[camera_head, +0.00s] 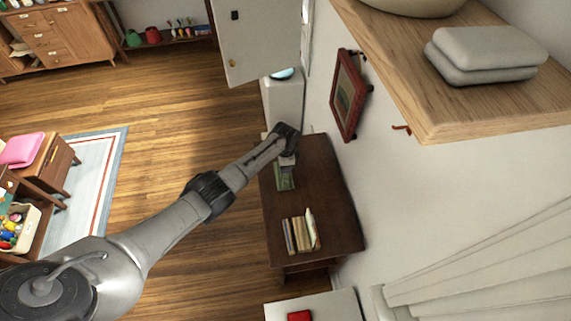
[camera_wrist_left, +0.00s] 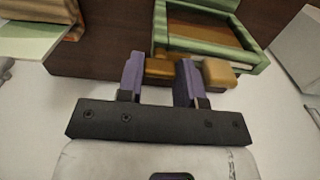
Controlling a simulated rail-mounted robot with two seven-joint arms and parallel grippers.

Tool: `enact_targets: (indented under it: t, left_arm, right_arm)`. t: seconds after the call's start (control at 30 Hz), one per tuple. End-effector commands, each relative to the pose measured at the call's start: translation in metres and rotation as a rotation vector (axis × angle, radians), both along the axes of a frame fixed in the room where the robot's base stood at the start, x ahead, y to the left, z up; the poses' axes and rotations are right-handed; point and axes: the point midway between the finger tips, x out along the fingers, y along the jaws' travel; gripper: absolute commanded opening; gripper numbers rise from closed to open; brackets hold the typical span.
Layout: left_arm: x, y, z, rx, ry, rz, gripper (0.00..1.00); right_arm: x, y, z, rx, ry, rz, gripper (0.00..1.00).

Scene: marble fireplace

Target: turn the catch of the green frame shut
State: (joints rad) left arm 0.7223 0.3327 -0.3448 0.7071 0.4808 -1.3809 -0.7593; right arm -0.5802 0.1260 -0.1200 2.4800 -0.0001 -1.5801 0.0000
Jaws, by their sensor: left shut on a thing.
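The green frame (camera_wrist_left: 258,52) lies at the top right of the left wrist view, with a brown panel inside its green rim. It also shows in the head view (camera_head: 284,184) on the dark wooden table, partly hidden by my arm. My left gripper (camera_wrist_left: 160,70) is at the frame's near edge, its two purple fingers shut on a small orange-brown piece, which looks like the catch (camera_wrist_left: 159,68). A tan block (camera_wrist_left: 219,73) sits just right of the right finger, close to the frame. Whether the catch is turned across the frame's edge I cannot tell. My right gripper is not in view.
The dark table (camera_head: 325,205) also bears a row of books (camera_head: 300,233). A red-framed picture (camera_head: 347,95) hangs on the wall above. A wooden mantel (camera_head: 440,110) with folded grey cloths (camera_head: 485,55) is at upper right. Open floor (camera_head: 190,130) lies left of the table.

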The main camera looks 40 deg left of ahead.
Motion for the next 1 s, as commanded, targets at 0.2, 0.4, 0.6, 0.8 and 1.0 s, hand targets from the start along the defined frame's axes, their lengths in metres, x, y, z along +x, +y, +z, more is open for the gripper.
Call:
enact_targets:
  t: [0.2,0.4,0.6,0.8,1.0]
  left_arm:
    - [0.0,0.0,0.0,0.0,0.0,0.0,0.4]
    - [0.0,0.0,0.0,0.0,0.0,0.001,0.59]
    - [0.0,0.0,0.0,0.0,0.0,0.001,0.6]
    - [0.0,0.0,0.012,0.0,-0.003,0.001,0.6]
    - [0.001,0.0,0.048,0.0,-0.006,0.0,0.6]
  right_arm:
    - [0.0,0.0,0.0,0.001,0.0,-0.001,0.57]
    - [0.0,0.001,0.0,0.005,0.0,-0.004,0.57]
    - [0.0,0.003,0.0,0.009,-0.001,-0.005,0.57]
    - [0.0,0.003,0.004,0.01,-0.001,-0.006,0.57]
    - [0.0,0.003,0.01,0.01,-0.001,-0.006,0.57]
